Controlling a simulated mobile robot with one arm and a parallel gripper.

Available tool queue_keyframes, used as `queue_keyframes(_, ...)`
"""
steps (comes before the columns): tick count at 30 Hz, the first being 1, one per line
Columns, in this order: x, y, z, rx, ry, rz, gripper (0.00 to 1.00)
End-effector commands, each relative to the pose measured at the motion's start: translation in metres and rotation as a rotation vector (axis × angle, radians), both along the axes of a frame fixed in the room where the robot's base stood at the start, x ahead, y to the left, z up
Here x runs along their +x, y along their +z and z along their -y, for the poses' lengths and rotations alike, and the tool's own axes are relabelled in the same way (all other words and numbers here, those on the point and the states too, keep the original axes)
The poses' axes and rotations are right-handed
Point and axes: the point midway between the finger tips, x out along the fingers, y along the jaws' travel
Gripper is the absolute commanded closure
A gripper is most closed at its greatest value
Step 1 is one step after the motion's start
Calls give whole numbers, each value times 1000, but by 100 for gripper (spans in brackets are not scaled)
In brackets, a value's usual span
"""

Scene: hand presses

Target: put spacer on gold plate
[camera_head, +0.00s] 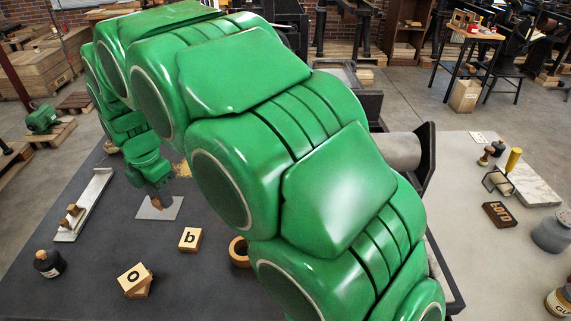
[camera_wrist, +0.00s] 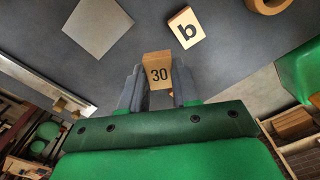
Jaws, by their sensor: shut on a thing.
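My gripper (camera_wrist: 158,84) is shut on a tan wooden block marked 30 (camera_wrist: 158,68), which looks like the spacer. In the head view my gripper (camera_head: 157,190) hangs at the left, in front of a flat square pale grey plate (camera_head: 146,211). The plate also shows in the wrist view (camera_wrist: 98,24), ahead and to the left of the block; they look apart there. The height of the block above the table is hard to tell. A small yellowish patch (camera_head: 182,169) shows behind my gripper; I cannot tell whether it is a gold plate.
A block marked b (camera_head: 190,239), blocks with an o (camera_head: 134,278), a wooden ring (camera_head: 239,251) and a dark bottle (camera_head: 48,263) stand on the dark table. A pale rail with wooden knobs (camera_head: 88,205) lies at left. My arm hides the middle.

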Motion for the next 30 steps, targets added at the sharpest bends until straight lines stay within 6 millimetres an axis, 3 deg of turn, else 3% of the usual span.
queue_keyframes(3, 29, -1, 15, 2, -76, 1, 98)
queue_keyframes(14, 105, -4, 71, 3, -299, 3, 98)
queue_keyframes(30, 202, -12, 180, 1, -637, 1, 98)
